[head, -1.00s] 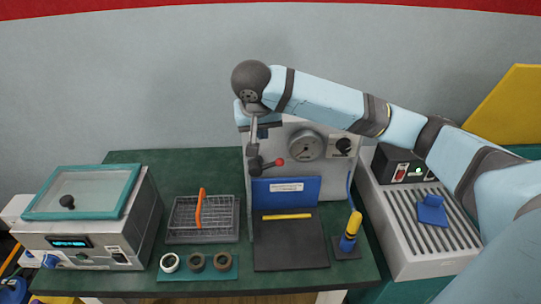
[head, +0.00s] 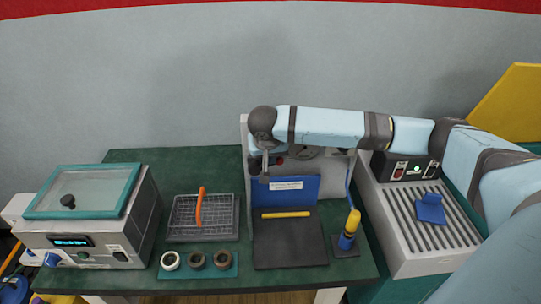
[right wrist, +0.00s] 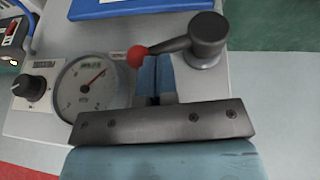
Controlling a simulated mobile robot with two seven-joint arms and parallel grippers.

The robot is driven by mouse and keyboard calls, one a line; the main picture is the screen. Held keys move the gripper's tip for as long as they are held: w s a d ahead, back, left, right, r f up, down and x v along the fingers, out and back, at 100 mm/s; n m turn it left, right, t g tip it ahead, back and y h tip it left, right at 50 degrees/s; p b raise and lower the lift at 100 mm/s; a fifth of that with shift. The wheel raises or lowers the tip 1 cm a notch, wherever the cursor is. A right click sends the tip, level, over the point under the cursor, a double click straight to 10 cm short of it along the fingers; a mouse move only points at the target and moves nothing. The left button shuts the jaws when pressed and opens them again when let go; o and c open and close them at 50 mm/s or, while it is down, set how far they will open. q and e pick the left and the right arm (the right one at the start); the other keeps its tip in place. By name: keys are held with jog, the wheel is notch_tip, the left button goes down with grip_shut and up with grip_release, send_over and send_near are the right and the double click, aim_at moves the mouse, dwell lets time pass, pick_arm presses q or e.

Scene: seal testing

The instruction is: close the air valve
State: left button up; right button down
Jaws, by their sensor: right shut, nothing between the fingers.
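The air valve is a dark grey lever on a thick hub (right wrist: 208,38), with a red ball (right wrist: 138,57) at its end. In the right wrist view the lever points left from the hub. My right gripper (right wrist: 156,68) is shut and empty. Its fingertips are close beside the red ball and lever; I cannot tell whether they touch. It also shows in the head view (head: 265,172). My left gripper is not in view.
A round gauge (right wrist: 92,88) and black knob (right wrist: 34,88) sit beside the valve. A blue block (head: 298,190) stands below it. On the bench are a wire basket (head: 183,222), several rings on a teal tray (head: 233,267), and a lidded machine (head: 133,232).

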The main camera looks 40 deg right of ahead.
jog(key=f+y+p, duration=0.1)
jog(key=s+d+f+t+y+p, duration=0.1)
jog(key=p, duration=0.1)
jog(key=shift+d+m+t, duration=0.3)
dwell(0.4)
jog(key=shift+p, duration=0.3)
